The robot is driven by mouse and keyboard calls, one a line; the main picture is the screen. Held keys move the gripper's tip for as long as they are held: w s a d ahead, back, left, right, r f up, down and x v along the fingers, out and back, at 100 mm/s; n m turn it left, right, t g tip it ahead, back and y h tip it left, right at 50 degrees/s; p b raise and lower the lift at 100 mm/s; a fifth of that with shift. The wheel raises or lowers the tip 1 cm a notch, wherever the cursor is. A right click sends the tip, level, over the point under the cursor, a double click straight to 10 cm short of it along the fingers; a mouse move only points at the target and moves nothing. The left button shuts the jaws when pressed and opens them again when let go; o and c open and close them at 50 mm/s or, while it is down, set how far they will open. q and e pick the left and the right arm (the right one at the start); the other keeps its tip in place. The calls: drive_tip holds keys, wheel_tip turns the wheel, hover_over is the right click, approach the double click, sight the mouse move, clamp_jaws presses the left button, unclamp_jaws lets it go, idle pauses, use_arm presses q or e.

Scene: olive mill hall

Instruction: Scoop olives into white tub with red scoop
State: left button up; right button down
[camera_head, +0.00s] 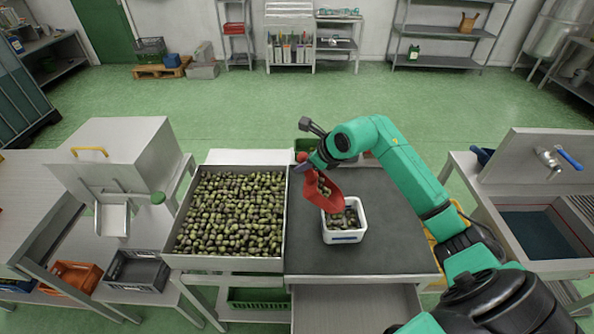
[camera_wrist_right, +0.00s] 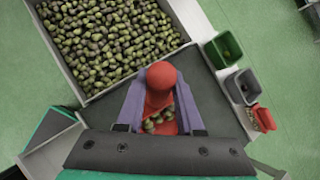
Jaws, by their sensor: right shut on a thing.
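The red scoop (camera_head: 325,194) is in my right gripper (camera_head: 316,165), which is shut on its handle. The scoop is tilted down over the white tub (camera_head: 344,237), with some olives in its bowl. The tub stands on the dark mat and holds olives. The wide steel tray (camera_head: 169,247) full of green and dark olives lies to the left. In the right wrist view the scoop's red handle end (camera_wrist_right: 161,75) shows between the purple fingers, with olives behind it; the tub is hidden there. My left gripper is not in view.
The dark grey worktop (camera_head: 395,255) is clear around the tub. Small green, grey and red bins (camera_wrist_right: 244,87) stand along its far side. A steel sink (camera_head: 540,225) is at the right. A steel machine (camera_head: 125,150) stands left of the tray.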

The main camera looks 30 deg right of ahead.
drive_tip(key=shift+s+d+r+t+y+b, duration=0.25)
drive_tip(key=shift+s+d+b, duration=0.1)
drive_tip(key=shift+d+b, duration=0.15)
drive_tip(key=shift+s+d+r+t+y+b, duration=0.15)
drive_tip(key=shift+s+d+t+y+b, duration=0.15)
drive_tip(key=shift+d+b, duration=0.2)
drive_tip(key=s+d+m+t+y+b, duration=0.2)
drive_tip(key=s+d+b, duration=0.3)
drive_tip(key=b, duration=0.5)
drive_tip(key=s+d+f+m+t+y+b, duration=0.1)
drive_tip(key=s+d+t+y+b, duration=0.3)
drive_tip(key=d+b, duration=0.6)
drive_tip(key=shift+s+d+m+t+b, duration=0.3)
drive_tip(key=shift+s+m+t+b, duration=0.2)
drive_tip(key=shift+s+m+t, duration=0.1)
drive_tip(key=shift+f+y, duration=0.1)
drive_tip(key=shift+y, duration=0.15)
idle(0.3)
